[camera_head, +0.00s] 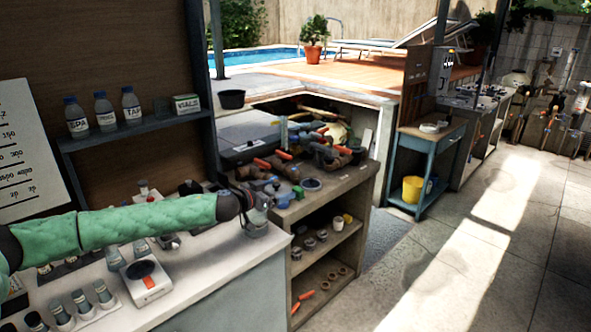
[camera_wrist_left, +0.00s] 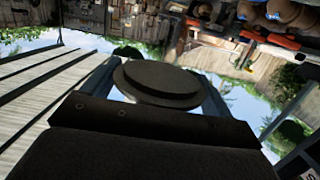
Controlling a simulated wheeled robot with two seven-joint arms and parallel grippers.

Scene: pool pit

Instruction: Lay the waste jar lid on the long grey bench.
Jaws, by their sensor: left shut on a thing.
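My left gripper (camera_head: 262,203) is at the end of the green-sleeved arm, over the right end of the long grey bench (camera_head: 200,300). In the left wrist view the gripper is shut on a dark, round, stepped disc, the waste jar lid (camera_wrist_left: 165,82). The lid sits between the fingers and is apart from any surface in that view. In the head view the gripper largely hides the lid. My right gripper is not in view.
A white balance (camera_head: 147,281) and several vials (camera_head: 82,303) stand on the bench's left part. Its front right top is bare. A cluttered shelf unit (camera_head: 340,190) with pipes and orange-handled tools adjoins on the right. Bottles (camera_head: 104,111) stand on a wall shelf above.

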